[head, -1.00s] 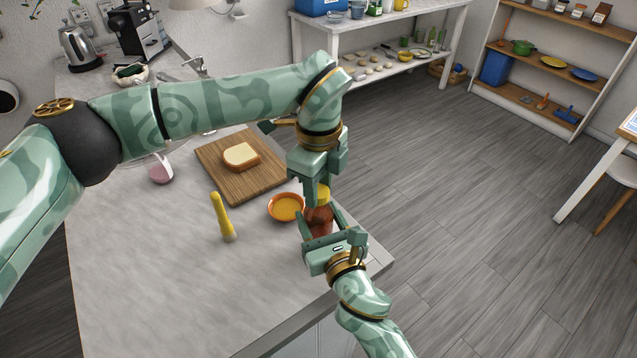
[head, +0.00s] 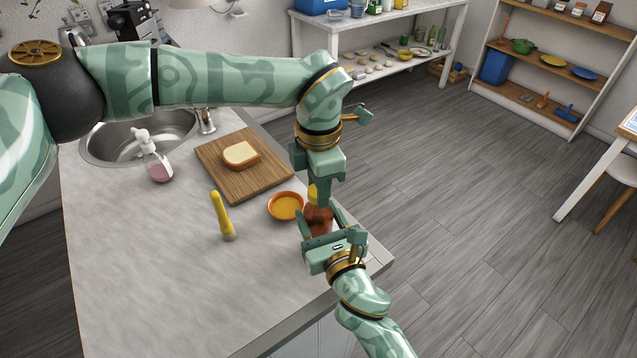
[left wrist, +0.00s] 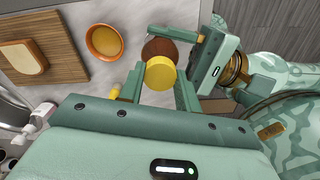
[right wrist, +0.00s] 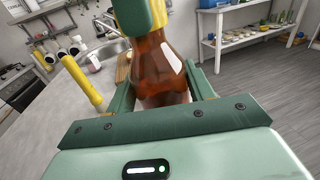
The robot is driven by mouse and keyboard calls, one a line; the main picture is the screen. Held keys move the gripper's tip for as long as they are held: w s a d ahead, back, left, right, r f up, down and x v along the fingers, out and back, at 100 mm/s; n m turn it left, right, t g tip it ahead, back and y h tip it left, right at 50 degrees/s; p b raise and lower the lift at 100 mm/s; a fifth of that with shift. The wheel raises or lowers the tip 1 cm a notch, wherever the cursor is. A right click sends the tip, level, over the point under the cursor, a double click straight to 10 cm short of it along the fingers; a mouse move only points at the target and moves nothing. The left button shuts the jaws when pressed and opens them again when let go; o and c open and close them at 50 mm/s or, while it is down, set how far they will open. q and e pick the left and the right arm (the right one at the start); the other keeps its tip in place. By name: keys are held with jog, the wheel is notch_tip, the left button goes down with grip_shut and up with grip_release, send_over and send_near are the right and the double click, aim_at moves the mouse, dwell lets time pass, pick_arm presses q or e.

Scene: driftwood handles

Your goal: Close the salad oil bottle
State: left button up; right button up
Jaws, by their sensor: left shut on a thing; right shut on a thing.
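The salad oil bottle (head: 318,214) is brown and stands upright near the counter's right edge; its body also shows in the right wrist view (right wrist: 158,65). My right gripper (head: 322,228) is shut around the bottle's body from the near side. A round yellow cap (left wrist: 160,74) sits between the fingers of my left gripper (left wrist: 160,88), which points down from above the bottle. The cap is at the bottle's top, and also shows in the head view (head: 312,194). A left finger hides the neck in the right wrist view, so I cannot tell whether the cap is fully seated.
An orange bowl (head: 286,206) with yellow contents stands close left of the bottle. A yellow tapered object (head: 221,214) stands farther left. A cutting board (head: 215,163) with bread (head: 241,155), a soap dispenser (head: 155,160) and a sink (head: 120,150) lie behind. The counter's front left is clear.

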pick_arm(q)
jog(key=shift+m, duration=1.1)
jog(key=o, duration=1.1)
jog(key=shift+o, duration=0.2)
notch_tip(320, 180, up, 12)
pick_arm(e)
jog(key=o, duration=1.5)
jog(key=shift+c, duration=0.2)
